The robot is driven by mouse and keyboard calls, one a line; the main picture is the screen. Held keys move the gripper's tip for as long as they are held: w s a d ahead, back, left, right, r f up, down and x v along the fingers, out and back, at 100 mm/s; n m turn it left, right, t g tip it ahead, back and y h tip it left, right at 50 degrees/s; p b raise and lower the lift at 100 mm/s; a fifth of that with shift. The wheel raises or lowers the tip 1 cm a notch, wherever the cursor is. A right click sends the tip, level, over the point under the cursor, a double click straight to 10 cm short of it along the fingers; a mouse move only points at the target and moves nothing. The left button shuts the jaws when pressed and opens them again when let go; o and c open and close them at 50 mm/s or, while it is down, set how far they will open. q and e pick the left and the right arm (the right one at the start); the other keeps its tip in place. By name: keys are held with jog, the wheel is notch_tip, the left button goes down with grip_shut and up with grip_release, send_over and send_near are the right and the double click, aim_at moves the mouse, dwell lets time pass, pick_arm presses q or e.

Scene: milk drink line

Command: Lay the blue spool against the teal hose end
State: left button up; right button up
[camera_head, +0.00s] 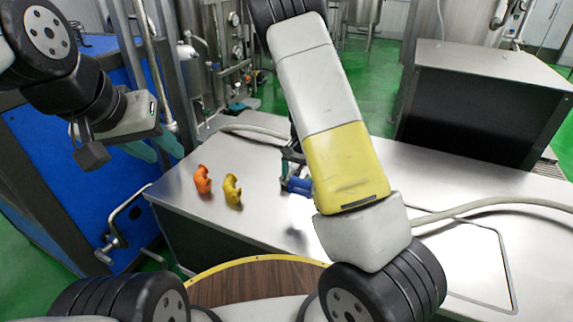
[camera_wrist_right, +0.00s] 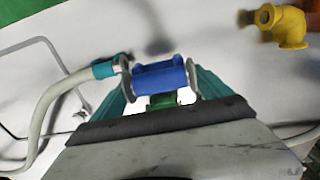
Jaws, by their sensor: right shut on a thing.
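The blue spool (camera_wrist_right: 160,76) is between the teal fingers of my right gripper (camera_wrist_right: 163,90) in the right wrist view, with grey discs at its ends. In the head view the spool (camera_head: 299,186) shows just left of my yellow-banded right forearm, low over the steel table. The teal hose end (camera_wrist_right: 106,68), on a pale hose, lies beside the spool's left end in the wrist view; I cannot tell whether they touch. It is hidden behind my arm in the head view. My left gripper (camera_head: 156,147) is empty, fingers apart, left of the table.
An orange fitting (camera_head: 203,180) and a yellow fitting (camera_head: 232,190) stand on the steel table (camera_head: 265,222) left of the spool. A pale hose (camera_head: 480,206) runs in from the right, another from the back left. A dark-sided cabinet (camera_head: 470,110) stands behind right.

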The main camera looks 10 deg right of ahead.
jog(key=shift+s+a+f, duration=0.15)
jog(key=shift+a, duration=0.55)
jog(key=shift+f, duration=4.35)
jog(key=shift+f, duration=0.45)
jog(key=o, duration=1.7)
notch_tip(320, 180, up, 8)
jog(key=shift+f, duration=0.15)
